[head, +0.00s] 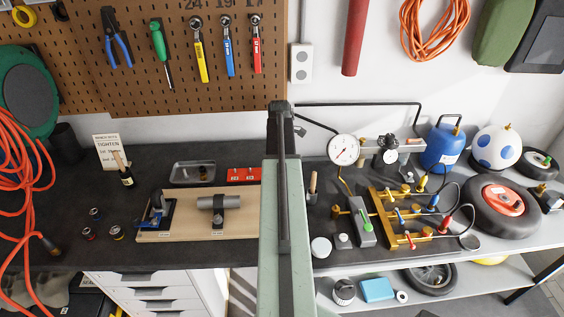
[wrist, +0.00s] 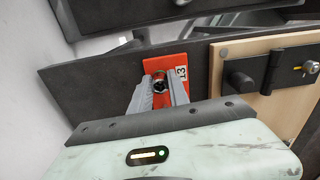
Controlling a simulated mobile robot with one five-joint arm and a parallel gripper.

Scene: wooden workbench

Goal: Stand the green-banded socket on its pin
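In the wrist view, a small dark socket (wrist: 160,84) with an open round end sits between the two fingertips of my gripper (wrist: 160,88). The fingers close in on both sides of it and appear to hold it. A yellowish or greenish edge shows on it, but the band colour is hard to tell. It is over the red pin rail (wrist: 156,63), which has a "13" label beside it. The pin under the socket is hidden. In the head view the red rail (head: 240,170) lies behind the wooden board, its right end hidden by my arm.
Three loose sockets, with blue (head: 95,213), red (head: 88,233) and yellow (head: 116,233) bands, stand left of the wooden board (head: 170,236). A grey tray (head: 176,180) is left of the rail. The gauge (head: 343,149) and brass manifold (head: 385,203) stand right of my arm.

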